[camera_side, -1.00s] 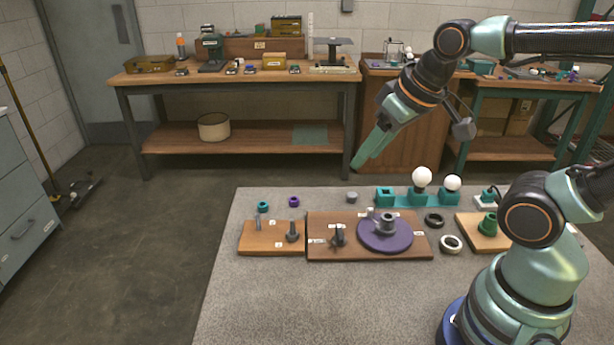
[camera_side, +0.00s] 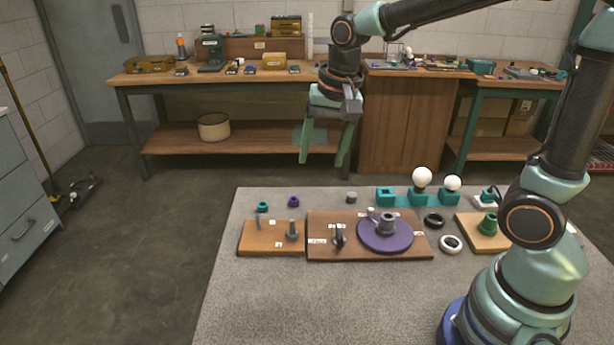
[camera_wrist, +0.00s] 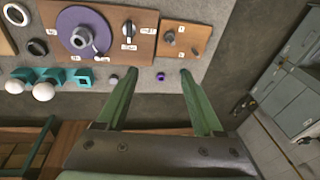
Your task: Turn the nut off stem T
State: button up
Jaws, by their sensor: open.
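A small wooden board (camera_side: 256,247) at the left of the bench carries two upright grey stems. The right stem (camera_side: 293,229) has a wide dark grey nut (camera_side: 292,237) low on it. The left stem (camera_side: 258,222) is thinner. Their labels are too small to read, so I cannot tell which is stem T. In the wrist view the stem with the nut (camera_wrist: 169,38) is on the board (camera_wrist: 204,32), beyond my fingertips. My gripper (camera_side: 321,162) is open and empty, well above the bench; its two green fingers (camera_wrist: 158,71) are spread apart.
A teal ring (camera_side: 263,207) and a purple ring (camera_side: 294,201) lie behind the small board. Beside it, a larger board (camera_side: 320,250) carries a dark knob (camera_side: 339,236) and a purple disc (camera_side: 385,236). Bulbs in teal holders (camera_side: 418,199) stand at the back right.

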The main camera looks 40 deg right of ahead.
aim_at(292, 225)
jog(key=w+f+m, duration=0.2)
jog(key=f, duration=0.4)
jog(key=w+a+f+m+g, duration=0.1)
jog(key=w+f+m, duration=0.1)
jog(key=f, duration=0.5)
jog(key=w+a+f+m+g, duration=0.1)
jog(key=w+f+m, duration=0.1)
jog(key=f, duration=0.5)
jog(key=shift+f+m, duration=0.1)
jog(key=shift+m, duration=0.2)
grip_shut()
jog(key=n, duration=0.4)
jog(key=shift+w+a, duration=0.1)
jog(key=shift+a, duration=0.05)
jog(key=shift+n, duration=1.5)
